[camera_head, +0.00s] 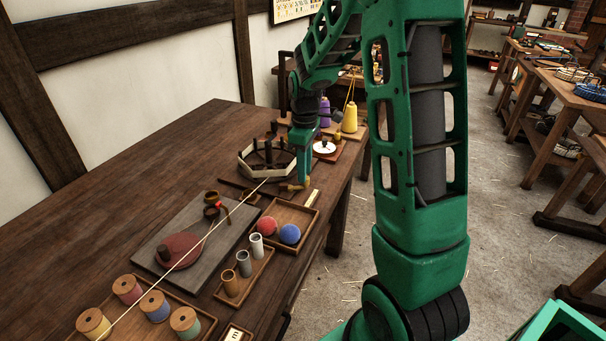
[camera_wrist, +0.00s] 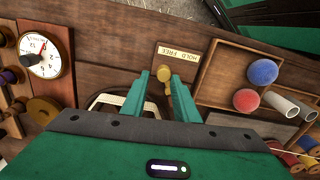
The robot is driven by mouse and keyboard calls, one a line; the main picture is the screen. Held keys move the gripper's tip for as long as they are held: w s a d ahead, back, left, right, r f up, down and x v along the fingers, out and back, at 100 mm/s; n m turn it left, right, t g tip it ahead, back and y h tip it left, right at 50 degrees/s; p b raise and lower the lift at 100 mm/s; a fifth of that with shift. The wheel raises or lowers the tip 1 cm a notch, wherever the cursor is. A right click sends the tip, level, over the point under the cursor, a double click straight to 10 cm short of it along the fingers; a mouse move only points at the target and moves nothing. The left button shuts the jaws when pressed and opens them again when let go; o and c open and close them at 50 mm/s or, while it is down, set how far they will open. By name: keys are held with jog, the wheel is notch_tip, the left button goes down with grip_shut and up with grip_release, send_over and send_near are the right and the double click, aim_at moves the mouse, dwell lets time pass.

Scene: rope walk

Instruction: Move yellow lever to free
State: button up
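The yellow lever (camera_wrist: 164,76) is a small brass-coloured piece with a rounded end, near the table edge. In the wrist view it lies between the two fingers of my gripper (camera_wrist: 160,77), which is open around it, with a gap visible on each side. A label (camera_wrist: 178,52) with the words HOLD and FREE lies just beyond it. In the head view the lever (camera_head: 290,187) shows low beside my gripper (camera_head: 303,183), which partly covers that spot. I cannot tell which word the lever points to.
A tray (camera_head: 318,211) with a red and a blue ball lies beside the lever. A hexagonal frame with dark pegs (camera_head: 241,163) stands just behind. A white dial (camera_head: 324,147) and a yellow cone (camera_head: 350,118) are farther back. A taut cord (camera_head: 209,232) crosses the table.

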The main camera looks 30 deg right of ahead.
jog(key=shift+r, duration=2)
jog(key=shift+s, duration=0.15)
jog(key=s+r+m, duration=0.2)
jog(key=s+m, duration=0.5)
jog(key=s, duration=0.8)
jog(key=s+r+m, duration=0.2)
jog(key=s+m, duration=0.5)
jog(key=s, duration=0.9)
jog(key=shift+a+r, duration=0.2)
jog(key=shift+a, duration=0.1)
